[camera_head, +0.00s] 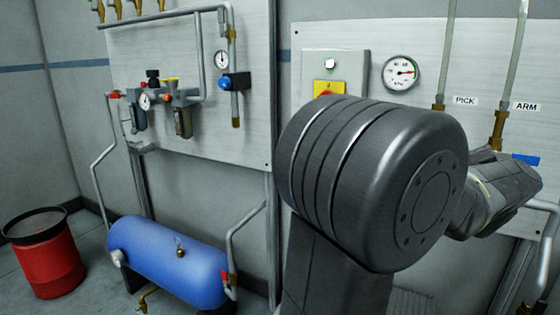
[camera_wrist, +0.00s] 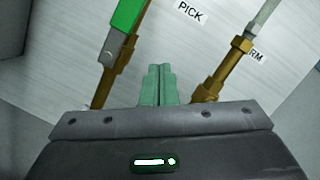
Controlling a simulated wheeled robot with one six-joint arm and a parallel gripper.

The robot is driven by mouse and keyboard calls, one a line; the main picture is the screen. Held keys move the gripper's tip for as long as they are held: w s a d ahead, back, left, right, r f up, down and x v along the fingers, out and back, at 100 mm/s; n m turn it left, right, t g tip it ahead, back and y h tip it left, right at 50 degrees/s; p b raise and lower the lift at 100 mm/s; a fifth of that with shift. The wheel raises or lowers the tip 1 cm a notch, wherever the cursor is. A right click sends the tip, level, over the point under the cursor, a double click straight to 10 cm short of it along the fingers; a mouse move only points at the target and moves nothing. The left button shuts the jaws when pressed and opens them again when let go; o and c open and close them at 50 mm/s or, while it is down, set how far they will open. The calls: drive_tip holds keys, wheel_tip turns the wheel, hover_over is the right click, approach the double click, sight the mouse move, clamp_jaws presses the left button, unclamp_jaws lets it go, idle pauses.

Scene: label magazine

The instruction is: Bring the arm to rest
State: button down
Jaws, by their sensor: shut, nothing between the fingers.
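My arm fills the middle and right of the head view, with a large dark joint in front of the right-hand panel. My gripper (camera_wrist: 158,86) shows in the wrist view at the bottom centre. Its two greenish fingers are together with nothing between them. The fingers point toward the pale panel (camera_wrist: 165,45), between two brass pipe fittings. They appear apart from both. In the head view the fingertips are hidden behind my arm.
The PICK label (camera_head: 465,101) and ARM label (camera_head: 526,106) mark two pipes. A green valve handle (camera_wrist: 127,16) is near my fingers. A gauge (camera_head: 401,72), yellow switch (camera_head: 330,88), blue tank (camera_head: 168,262) and red bin (camera_head: 45,262) stand around.

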drive_tip(key=shift+s+f+m+g+h+p, duration=0.1)
drive_tip(key=shift+f+m+h+p, duration=0.35)
drive_tip(key=shift+m, duration=0.95)
drive_tip(key=shift+s+f+m+g+h+p, duration=0.1)
drive_tip(key=shift+f+m+h, duration=0.4)
drive_tip(key=shift+f+m, duration=0.65)
drive_tip(key=shift+f+m+g+h+p, duration=0.1)
drive_tip(key=shift+f+m+h+p, duration=0.3)
drive_tip(key=shift+m, duration=1.25)
